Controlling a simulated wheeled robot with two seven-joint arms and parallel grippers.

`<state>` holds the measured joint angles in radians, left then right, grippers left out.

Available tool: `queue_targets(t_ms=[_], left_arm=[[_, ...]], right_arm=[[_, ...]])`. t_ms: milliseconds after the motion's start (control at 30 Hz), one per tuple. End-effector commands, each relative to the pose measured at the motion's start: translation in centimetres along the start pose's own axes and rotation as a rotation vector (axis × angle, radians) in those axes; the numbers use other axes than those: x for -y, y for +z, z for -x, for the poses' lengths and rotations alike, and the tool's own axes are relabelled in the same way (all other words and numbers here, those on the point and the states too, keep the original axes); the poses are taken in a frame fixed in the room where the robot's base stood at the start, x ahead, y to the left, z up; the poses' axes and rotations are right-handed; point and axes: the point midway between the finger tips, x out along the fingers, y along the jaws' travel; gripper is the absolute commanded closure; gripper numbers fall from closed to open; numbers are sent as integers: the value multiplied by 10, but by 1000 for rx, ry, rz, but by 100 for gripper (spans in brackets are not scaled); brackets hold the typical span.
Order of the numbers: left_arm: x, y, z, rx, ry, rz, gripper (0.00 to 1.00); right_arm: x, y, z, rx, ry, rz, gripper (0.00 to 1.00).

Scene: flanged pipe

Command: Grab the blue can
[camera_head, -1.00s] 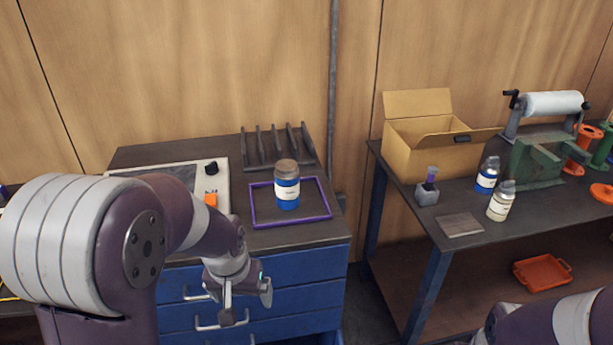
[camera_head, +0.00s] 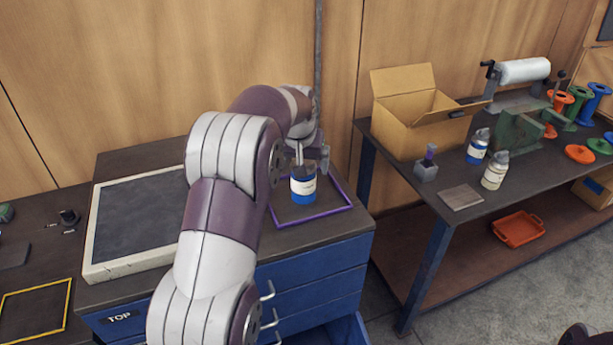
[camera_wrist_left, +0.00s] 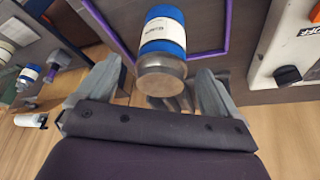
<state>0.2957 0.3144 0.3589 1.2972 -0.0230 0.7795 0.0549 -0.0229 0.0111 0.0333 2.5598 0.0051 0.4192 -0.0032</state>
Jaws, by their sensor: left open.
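The blue can (camera_head: 303,190) has a white label and a metal lid. It stands upright inside a purple square outline (camera_head: 330,213) on the blue drawer cabinet. My left gripper (camera_head: 312,160) is at the can's top, its fingers partly hiding the lid. In the left wrist view the can (camera_wrist_left: 163,40) lies between the two open fingers of the gripper (camera_wrist_left: 155,88), lid toward the palm. I cannot tell whether a finger touches it.
A slate-like panel (camera_head: 138,222) lies left of my arm on the cabinet (camera_head: 310,282). On the right table stand a cardboard box (camera_head: 412,120), a similar blue bottle (camera_head: 477,147) and a white bottle (camera_head: 495,170). A floor gap separates cabinet and table.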

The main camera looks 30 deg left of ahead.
Motion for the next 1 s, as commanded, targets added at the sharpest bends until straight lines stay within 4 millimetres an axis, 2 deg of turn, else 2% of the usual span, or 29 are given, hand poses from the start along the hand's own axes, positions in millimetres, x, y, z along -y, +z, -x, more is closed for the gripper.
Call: queue_targets(t_ms=[200,300,567,667,700,800,1000], left_arm=[[1,-2,-33,4,0,0,6],[1,-2,-49,1,0,0,6],[1,-1,-56,-1,0,0,6],[1,-1,-56,-1,0,0,35],[1,-1,-56,0,0,0,48],[1,-1,-56,-1,0,0,76],[1,-2,-55,-3,0,0,76]], right_arm=[[0,-2,16,0,0,0,57],[0,-2,17,0,0,0,57],[0,-2,16,0,0,0,57],[0,-2,16,0,0,0,57],[0,-2,16,0,0,0,57],[0,-2,16,0,0,0,57],[0,-2,16,0,0,0,57]])
